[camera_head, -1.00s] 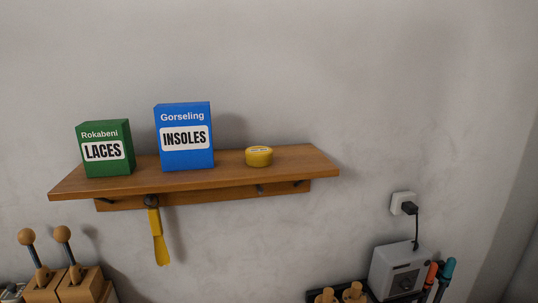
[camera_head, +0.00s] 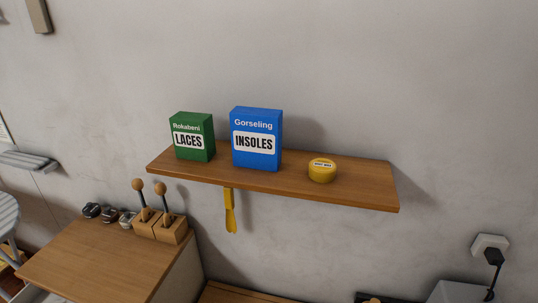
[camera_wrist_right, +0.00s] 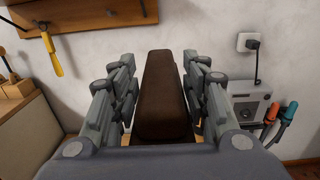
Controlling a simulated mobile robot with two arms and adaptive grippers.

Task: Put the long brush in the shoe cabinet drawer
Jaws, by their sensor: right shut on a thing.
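My right gripper (camera_wrist_right: 163,100) is in the right wrist view, its fingers closed on both sides of a long dark brown block-shaped thing, the long brush (camera_wrist_right: 165,95). The brush points away from the wrist, held in the air; its bristles are not visible. A cabinet with a wooden top (camera_head: 100,255), likely the shoe cabinet, is at the lower left of the head view. Its light side also shows at the left of the right wrist view (camera_wrist_right: 28,140). Its drawer cannot be made out clearly. My left gripper is not in view.
A wall shelf (camera_head: 365,192) carries a green laces box (camera_head: 192,137), a blue insoles box (camera_head: 256,139) and a yellow tin (camera_head: 322,170). A yellow shoehorn-like tool (camera_head: 230,210) hangs below. Wooden blocks with knobbed sticks (camera_head: 160,228) stand on the cabinet's back edge. A plugged socket (camera_head: 490,247) is at right.

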